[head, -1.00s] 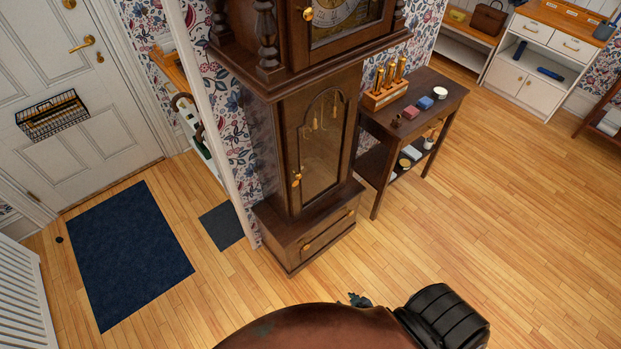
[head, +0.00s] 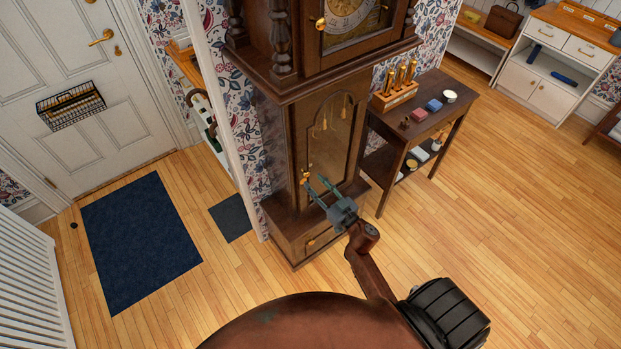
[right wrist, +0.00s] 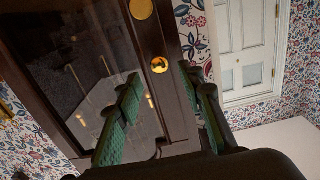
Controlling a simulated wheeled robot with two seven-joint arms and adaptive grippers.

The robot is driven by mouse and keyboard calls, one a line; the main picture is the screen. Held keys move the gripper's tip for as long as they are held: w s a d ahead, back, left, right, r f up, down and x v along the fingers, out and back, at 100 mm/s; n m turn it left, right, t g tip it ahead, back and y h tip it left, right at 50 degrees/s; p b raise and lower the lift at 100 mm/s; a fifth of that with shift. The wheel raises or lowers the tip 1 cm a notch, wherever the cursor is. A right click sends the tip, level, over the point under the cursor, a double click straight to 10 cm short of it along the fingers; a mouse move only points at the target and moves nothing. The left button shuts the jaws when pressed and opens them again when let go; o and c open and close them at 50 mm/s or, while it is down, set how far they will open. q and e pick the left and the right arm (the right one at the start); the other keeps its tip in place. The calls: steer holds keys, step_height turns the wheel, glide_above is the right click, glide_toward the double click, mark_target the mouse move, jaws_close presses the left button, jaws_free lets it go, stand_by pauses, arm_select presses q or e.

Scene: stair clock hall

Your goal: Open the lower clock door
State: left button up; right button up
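The lower clock door (head: 334,143) is a dark wooden door with an arched glass pane on the tall case clock. It looks shut. Its brass knob (head: 304,175) sits at the door's left edge and also shows in the right wrist view, where the knob (right wrist: 159,65) appears between and beyond the fingers. My right gripper (head: 316,187) is open and empty in front of the door's lower left part, close to the knob. In the right wrist view my right gripper (right wrist: 160,80) has its green-padded fingers spread apart. Contact with the knob cannot be seen. My left gripper is not in view.
A drawer base (head: 318,238) juts out below the door. A dark side table (head: 432,105) with tools and small boxes stands close at the clock's right. A blue mat (head: 140,243) lies at the left. The wooden floor (head: 500,215) at the right is clear.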

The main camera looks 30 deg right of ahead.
mark_target(308, 176)
steer(key=shift+w+a, duration=0.15)
steer(key=shift+w, duration=1.65)
steer(key=shift+c, duration=0.6)
jaws_close()
